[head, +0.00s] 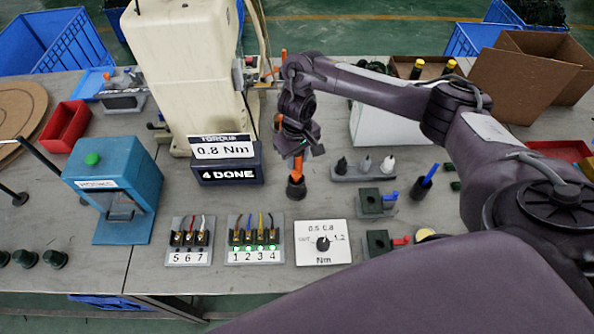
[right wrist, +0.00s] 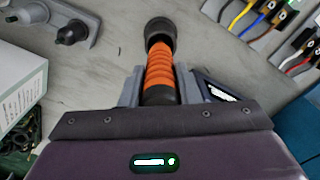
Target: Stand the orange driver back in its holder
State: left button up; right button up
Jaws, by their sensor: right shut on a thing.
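The orange driver (head: 297,170) stands roughly upright below my right gripper (head: 298,152) in the head view. In the right wrist view its ribbed orange handle (right wrist: 160,68) lies between the fingers of my right gripper (right wrist: 160,90), which is shut on it. The driver's far end meets a dark round cup, the holder (right wrist: 160,28), which also shows in the head view (head: 296,189) on the grey table. I cannot tell how deep the driver sits in it. My left gripper is not in view.
Left of the driver stands a torque display (head: 227,165) reading 0.8 Nm and 4 DONE. A dial plate (head: 322,256) and a numbered socket block (head: 254,255) lie in front. A rack with several nozzles (head: 363,174) stands at right.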

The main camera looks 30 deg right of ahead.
aim_at(297, 168)
notch_tip(297, 168, down, 4)
jog(key=shift+f+b, duration=0.25)
jog(key=shift+b, duration=0.85)
jog(key=shift+w, duration=0.1)
jog(key=o, duration=1.1)
jog(key=shift+f, duration=0.1)
